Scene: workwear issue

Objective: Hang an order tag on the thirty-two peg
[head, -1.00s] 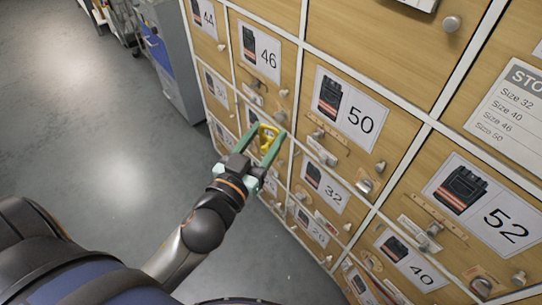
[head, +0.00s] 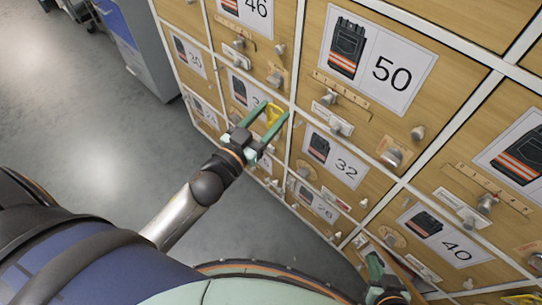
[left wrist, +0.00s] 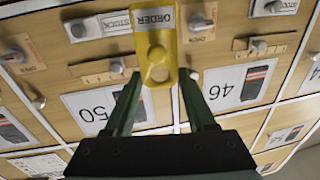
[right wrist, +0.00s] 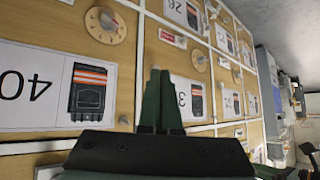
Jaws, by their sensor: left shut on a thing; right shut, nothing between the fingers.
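My left gripper (head: 269,122) is shut on a yellow order tag (head: 273,113), held in front of the drawer wall, left of the 32 drawer. In the left wrist view the tag (left wrist: 155,45) shows a white ORDER label and a round hole between the fingertips. The 32 label (head: 335,160) is on a wooden drawer front below the 50 drawer, with small knobs and plates beneath it. I cannot tell which is its order peg. My right gripper (right wrist: 163,75) is shut and empty in front of the drawers; the head view shows it at the lower right.
The 50 label (head: 378,62) is above and the 40 label (head: 440,238) to the right. Knobs, such as one (head: 417,132) under the 50, stick out from the fronts. A grey cabinet (head: 140,50) stands at the back left. The floor (head: 90,120) at left is clear.

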